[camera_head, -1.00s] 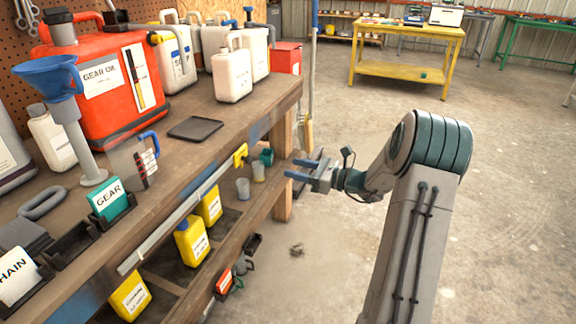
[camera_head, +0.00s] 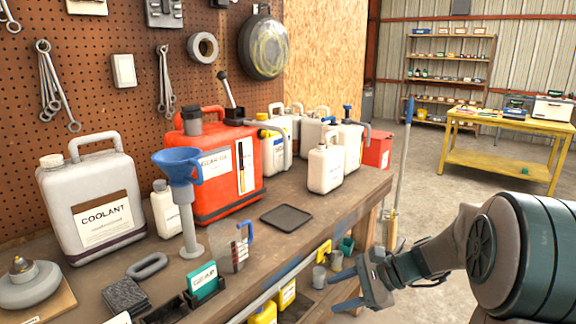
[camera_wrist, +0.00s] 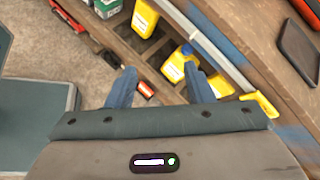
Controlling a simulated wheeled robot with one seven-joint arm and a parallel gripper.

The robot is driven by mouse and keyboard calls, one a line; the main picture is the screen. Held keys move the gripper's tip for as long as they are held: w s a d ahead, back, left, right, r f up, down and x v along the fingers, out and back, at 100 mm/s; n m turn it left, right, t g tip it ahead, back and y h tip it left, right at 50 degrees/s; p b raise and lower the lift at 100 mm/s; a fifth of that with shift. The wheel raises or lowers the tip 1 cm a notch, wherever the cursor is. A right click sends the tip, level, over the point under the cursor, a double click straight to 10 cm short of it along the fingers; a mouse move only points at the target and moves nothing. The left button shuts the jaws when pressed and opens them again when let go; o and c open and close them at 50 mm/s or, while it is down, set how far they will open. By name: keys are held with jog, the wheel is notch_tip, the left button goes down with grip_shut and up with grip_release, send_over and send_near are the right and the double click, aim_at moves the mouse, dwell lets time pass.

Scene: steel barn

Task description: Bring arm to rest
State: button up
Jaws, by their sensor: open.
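My gripper (camera_head: 345,290) is at the lower right in the head view, in front of the workbench's front edge. Its two blue fingers are apart with nothing between them. In the wrist view the open fingers (camera_wrist: 163,88) point toward the bench's lower shelf. Yellow bottles (camera_wrist: 175,62) stand on that shelf beyond the fingertips. My gripper appears apart from the bench.
The workbench (camera_head: 335,205) holds a red gear oil can (camera_head: 210,175), a coolant jug (camera_head: 95,205), a blue funnel (camera_head: 180,165) and white jugs (camera_head: 326,168). A yellow table (camera_head: 495,165) stands at the back right. Open concrete floor (camera_head: 435,185) lies between.

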jog(key=s+d+r+n+h+p, duration=0.1)
jog(key=s+r+n+h+p, duration=0.4)
jog(key=s+r+n, duration=0.2)
jog(key=s+d+r+n+h+p, duration=0.2)
jog(key=s+r+n+h+p, duration=0.3)
jog(key=s, duration=0.7)
jog(key=r+n+p, duration=0.1)
jog(key=r+n, duration=0.1)
jog(key=n, duration=0.1)
jog(key=shift+h, duration=0.3)
